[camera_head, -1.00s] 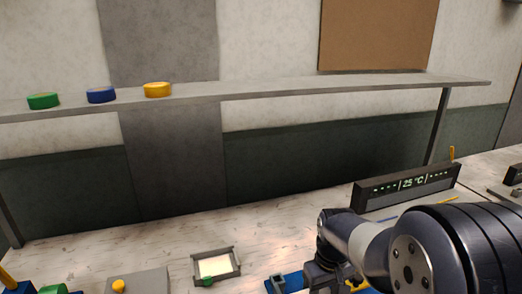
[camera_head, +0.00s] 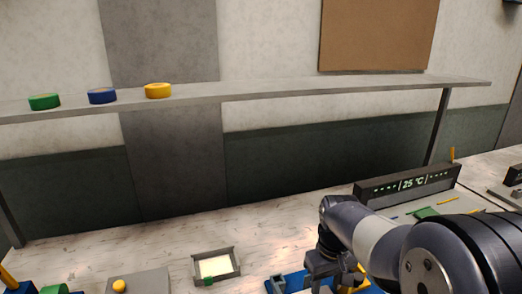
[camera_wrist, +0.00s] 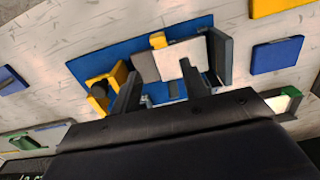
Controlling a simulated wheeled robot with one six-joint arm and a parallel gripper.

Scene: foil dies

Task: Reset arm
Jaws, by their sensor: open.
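My gripper (camera_wrist: 162,82) is open in the wrist view, its two dark fingers apart and nothing visible between the tips. Past the fingers lies a blue base plate (camera_wrist: 105,62) carrying a white and grey block (camera_wrist: 182,58) and yellow parts (camera_wrist: 103,88). I cannot tell whether the fingers touch this fixture. In the head view my arm comes in from the lower right, with the wrist bent down over the blue plate (camera_head: 287,284). The fingertips are cut off or hidden there.
A framed tray (camera_head: 216,267) lies left of my arm. A 25 °C display (camera_head: 407,183) stands behind it. Bench between tray and display is mostly clear.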

